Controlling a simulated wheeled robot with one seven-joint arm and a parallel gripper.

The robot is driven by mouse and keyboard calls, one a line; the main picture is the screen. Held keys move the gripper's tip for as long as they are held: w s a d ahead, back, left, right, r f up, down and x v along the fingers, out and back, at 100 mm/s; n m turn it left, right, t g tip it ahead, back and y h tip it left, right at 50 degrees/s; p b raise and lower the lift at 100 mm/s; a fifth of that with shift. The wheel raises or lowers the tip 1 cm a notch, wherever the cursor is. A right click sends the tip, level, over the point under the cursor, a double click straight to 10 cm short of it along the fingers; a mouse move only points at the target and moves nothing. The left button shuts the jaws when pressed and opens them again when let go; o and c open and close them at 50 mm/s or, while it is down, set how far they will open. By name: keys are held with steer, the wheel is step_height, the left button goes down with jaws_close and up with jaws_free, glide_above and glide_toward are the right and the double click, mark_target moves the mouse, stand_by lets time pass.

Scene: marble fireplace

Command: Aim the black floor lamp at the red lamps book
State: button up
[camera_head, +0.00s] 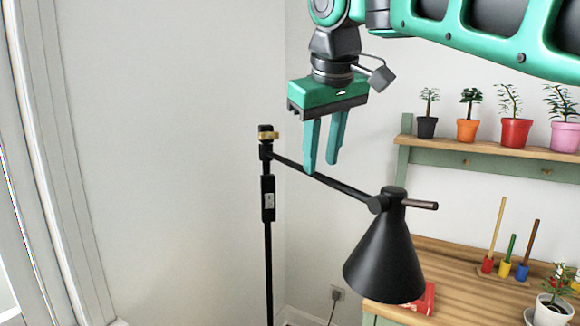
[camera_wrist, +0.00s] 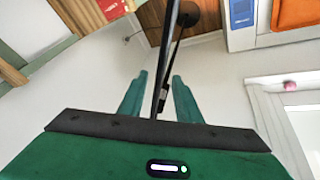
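The black floor lamp (camera_head: 268,200) stands upright, with a thin arm sloping down right to a cone-shaped black shade (camera_head: 385,262). The shade faces downward, with a short handle at its top right. The red book (camera_head: 428,299) lies on the wooden table, partly hidden behind the shade; a red corner also shows in the wrist view (camera_wrist: 110,9). My gripper (camera_head: 320,168) is open, fingers down, at the lamp arm between pole and shade. In the wrist view a black lamp rod runs between my parted fingertips (camera_wrist: 160,78). I cannot tell if they touch it.
The wooden table (camera_head: 455,285) holds colored pegs (camera_head: 506,255) and a white-potted plant (camera_head: 552,308). A shelf (camera_head: 490,148) above it carries several potted plants. Space left of the pole is clear.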

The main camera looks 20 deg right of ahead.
steer(key=shift+x, duration=1.3)
jaws_close()
steer(key=shift+d, duration=0.1)
